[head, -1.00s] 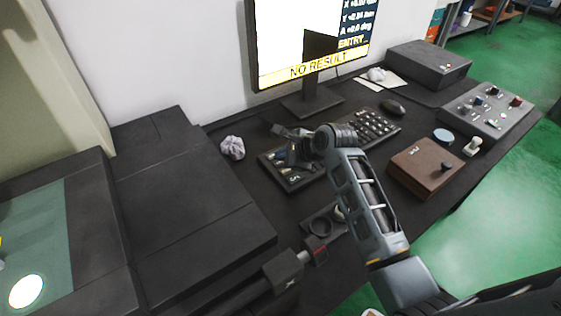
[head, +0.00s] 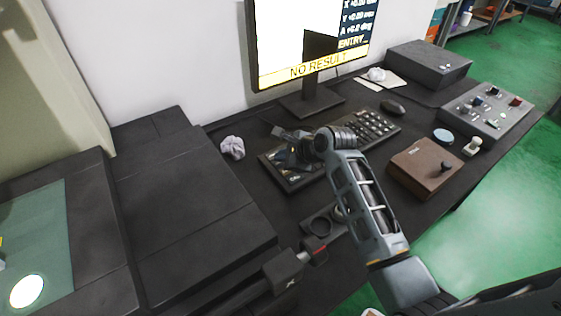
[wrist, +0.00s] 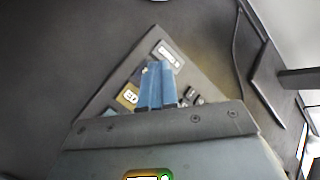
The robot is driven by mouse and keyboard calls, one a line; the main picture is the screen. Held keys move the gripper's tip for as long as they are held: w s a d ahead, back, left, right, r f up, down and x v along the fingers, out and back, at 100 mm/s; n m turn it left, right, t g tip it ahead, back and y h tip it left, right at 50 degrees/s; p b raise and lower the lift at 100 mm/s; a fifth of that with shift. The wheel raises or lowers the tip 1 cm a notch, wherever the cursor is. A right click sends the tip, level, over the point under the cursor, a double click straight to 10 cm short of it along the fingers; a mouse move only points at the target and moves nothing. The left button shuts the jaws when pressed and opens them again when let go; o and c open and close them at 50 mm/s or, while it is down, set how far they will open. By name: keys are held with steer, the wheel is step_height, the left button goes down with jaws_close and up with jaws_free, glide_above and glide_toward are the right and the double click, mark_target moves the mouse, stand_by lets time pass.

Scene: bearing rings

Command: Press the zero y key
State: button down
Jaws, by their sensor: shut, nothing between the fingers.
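The dark key panel (head: 285,182) lies on the table in front of the monitor, with several keys at its left end and a dense block of keys (head: 370,127) at its right. My gripper (head: 290,158) is over the left part of the panel and hides some keys there. In the wrist view its two blue fingers (wrist: 156,88) are shut together with nothing between them, pointing at the panel. A pale key (wrist: 168,54) and a yellowish key (wrist: 129,97) show beside the fingers. I cannot read which key is zero y, nor tell whether the fingertips touch a key.
The monitor (head: 305,72) shows "NO RESULT" and "ENTRY". Crumpled paper (head: 232,147) lies left of the panel. A mouse (head: 393,106), a brown box (head: 425,167) and a grey control box (head: 492,110) stand to the right. A ring holder (head: 318,226) lies in front.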

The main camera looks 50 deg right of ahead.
steer(key=shift+r+p, duration=0.75)
steer(key=shift+p, duration=0.25)
step_height(320, 180, up, 5)
steer(key=p, duration=0.5)
steer(key=shift+p, duration=0.35)
steer(key=shift+s, duration=0.1)
stand_by(0.9)
